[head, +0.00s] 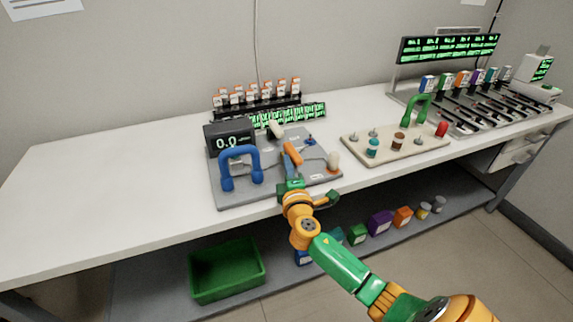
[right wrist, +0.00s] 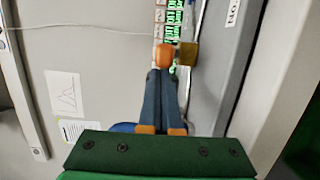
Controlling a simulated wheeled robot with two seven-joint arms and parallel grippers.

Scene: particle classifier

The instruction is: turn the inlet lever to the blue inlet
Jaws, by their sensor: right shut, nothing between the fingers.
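The grey device board (head: 235,196) lies on the white table. An orange lever handle (head: 292,154) stands near its middle. A small blue fitting (head: 309,141), perhaps the blue inlet, sits behind and right of it. My right gripper (head: 288,164) is shut and empty, its fingers just in front of the orange handle. In the right wrist view an orange block (right wrist: 166,55), likely this handle, shows at the tips of my closed dark fingers (right wrist: 162,75); I cannot tell whether they touch. The lever's base is hidden. My left gripper is not in view.
A blue arched handle (head: 240,152) and a black 0.0 display (head: 229,139) stand left on the board. A beige tray (head: 385,152) lies farther right. The table's left part is clear.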

